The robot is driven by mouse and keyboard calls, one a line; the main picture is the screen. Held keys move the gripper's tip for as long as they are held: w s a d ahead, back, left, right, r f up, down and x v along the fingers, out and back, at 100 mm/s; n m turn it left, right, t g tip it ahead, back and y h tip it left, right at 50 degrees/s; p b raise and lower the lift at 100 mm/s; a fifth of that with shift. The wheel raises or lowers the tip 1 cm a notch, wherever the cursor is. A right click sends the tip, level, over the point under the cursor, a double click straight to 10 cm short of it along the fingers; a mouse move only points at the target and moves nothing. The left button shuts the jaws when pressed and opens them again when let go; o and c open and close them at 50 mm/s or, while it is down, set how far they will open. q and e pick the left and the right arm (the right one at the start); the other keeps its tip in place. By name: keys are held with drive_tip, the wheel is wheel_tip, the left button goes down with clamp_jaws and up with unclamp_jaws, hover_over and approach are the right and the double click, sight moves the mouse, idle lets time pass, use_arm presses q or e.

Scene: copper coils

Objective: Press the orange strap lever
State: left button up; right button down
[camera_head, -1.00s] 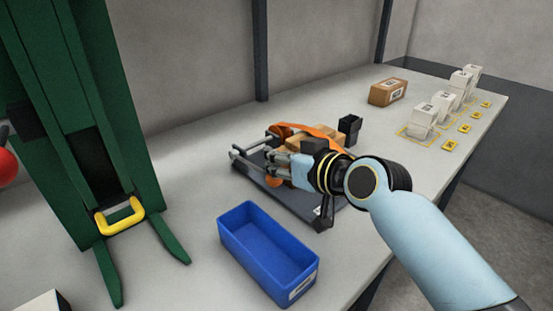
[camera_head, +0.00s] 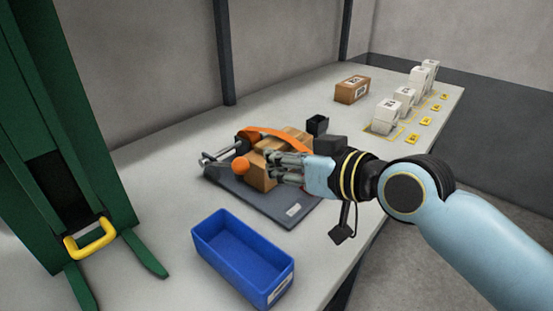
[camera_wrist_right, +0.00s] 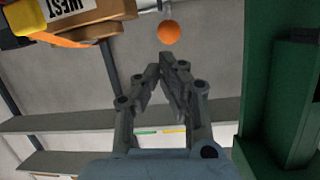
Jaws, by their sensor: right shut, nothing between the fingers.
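The orange strap lever shows as a round orange knob (camera_head: 241,166) at the left end of a dark grey base plate (camera_head: 231,184), beside a metal bar. The orange strap (camera_head: 268,132) runs over brown boxes (camera_head: 258,178) on the plate. My right gripper (camera_head: 273,166) is shut and empty, pointing left just right of the knob, over the boxes. In the right wrist view its fingertips (camera_wrist_right: 164,62) meet below the knob (camera_wrist_right: 168,32), with a gap in the picture. The lever's stem is mostly hidden. My left gripper is not in view.
A blue bin (camera_head: 206,243) stands in front of the plate. A green frame with a yellow handle (camera_head: 91,239) is at left. A small black holder (camera_head: 317,125) and a brown box (camera_head: 352,90) stand behind. Several white boxes (camera_head: 385,117) line the far right.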

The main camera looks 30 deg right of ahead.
idle(0.6)
drive_tip(key=w+a+r+g+h+p, duration=0.1)
drive_tip(key=w+r+g+p, duration=0.2)
drive_tip(key=w+r+p, duration=0.2)
wheel_tip(320, 180, up, 3)
drive_tip(key=p, duration=0.4)
drive_tip(key=shift+a+g, duration=0.3)
drive_tip(key=shift+a, duration=0.1)
drive_tip(key=shift+w+f, duration=0.1)
drive_tip(key=shift+f, duration=0.05)
drive_tip(key=w+a+f+p, duration=0.1)
drive_tip(key=w+f, duration=0.3)
drive_tip(key=f, duration=0.4)
drive_tip(key=shift+w+a+p, duration=0.2)
drive_tip(key=shift+a+p, duration=0.1)
